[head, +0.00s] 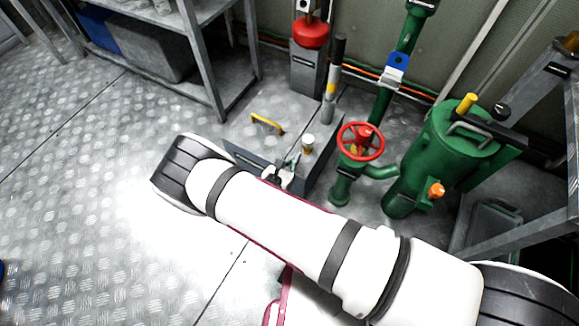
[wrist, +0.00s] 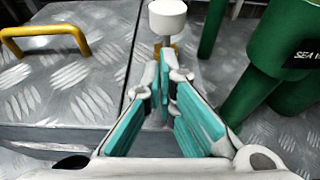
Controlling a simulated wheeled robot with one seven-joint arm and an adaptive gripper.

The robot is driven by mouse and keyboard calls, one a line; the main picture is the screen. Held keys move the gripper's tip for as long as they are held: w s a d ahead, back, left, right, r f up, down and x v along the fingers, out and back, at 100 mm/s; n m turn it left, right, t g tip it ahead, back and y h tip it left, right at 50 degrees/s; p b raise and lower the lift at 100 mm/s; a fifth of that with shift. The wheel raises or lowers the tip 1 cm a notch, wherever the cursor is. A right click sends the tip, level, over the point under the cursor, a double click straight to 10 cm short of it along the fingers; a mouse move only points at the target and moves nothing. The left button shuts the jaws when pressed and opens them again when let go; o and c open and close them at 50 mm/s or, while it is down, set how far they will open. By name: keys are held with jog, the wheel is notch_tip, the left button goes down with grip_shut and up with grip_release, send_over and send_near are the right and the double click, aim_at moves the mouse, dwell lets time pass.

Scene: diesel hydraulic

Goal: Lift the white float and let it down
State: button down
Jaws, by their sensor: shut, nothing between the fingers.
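The white float (wrist: 167,17) is a short white cylinder on a thin upright grey stem, at the top middle of the wrist view. A yellow part shows near the foot of the stem. In the head view the float (head: 308,139) is small and pale, above the grey box. My gripper (wrist: 166,80), with teal finger pads, is shut and empty. Its fingertips are on the near side of the stem, below the float in the picture. Whether they touch the stem cannot be told. In the head view my gripper (head: 289,164) is partly hidden by my arm.
A yellow handle (head: 267,124) stands on the lid of the grey box (head: 236,140). A red handwheel (head: 361,141) on green piping and a green tank (head: 437,150) stand to the right. A metal shelf (head: 214,70) is at the upper left. Open checker-plate floor (head: 75,165) lies left.

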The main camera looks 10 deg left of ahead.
jog(key=shift+b+x, duration=0.75)
jog(key=shift+x, duration=1.55)
jog(key=shift+r, duration=0.1)
